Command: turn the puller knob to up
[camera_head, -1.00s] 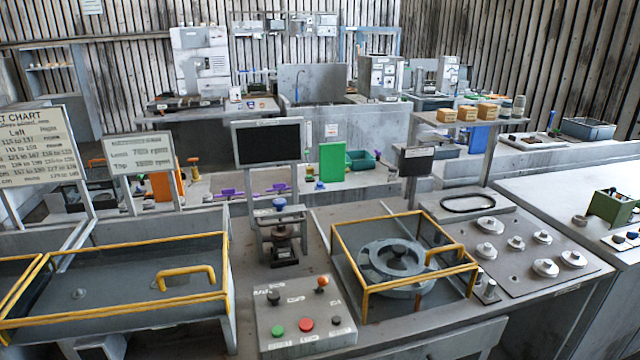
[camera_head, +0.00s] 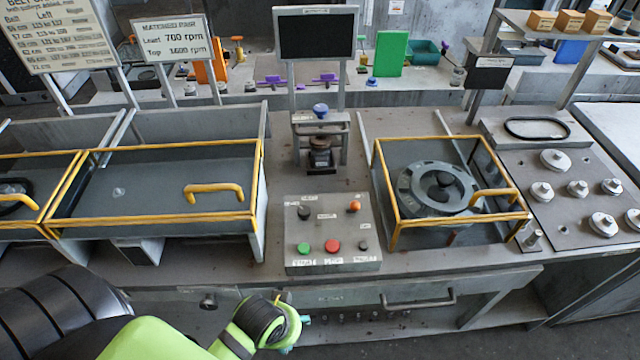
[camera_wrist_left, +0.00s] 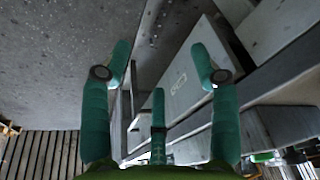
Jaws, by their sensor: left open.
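A grey control box (camera_head: 333,232) sits on the bench with a black knob (camera_head: 305,213) at upper left, an orange-topped knob (camera_head: 354,207) at upper right and a small dark knob (camera_head: 363,244) at lower right. Their labels are too blurred to tell which is the puller knob. Green (camera_head: 303,248) and red (camera_head: 332,246) buttons are along its front. Behind the box stands a small press-like device (camera_head: 320,150) with a blue knob on top. My left arm is in front of the bench, below the box. My left gripper (camera_wrist_left: 163,65) has its teal fingers apart and empty.
A yellow-framed guard (camera_head: 455,224) over a round housing (camera_head: 438,190) stands right of the box. Another yellow-framed tray (camera_head: 150,215) is at left. A drawer handle (camera_head: 418,301) projects from the bench front. The space above the box is clear.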

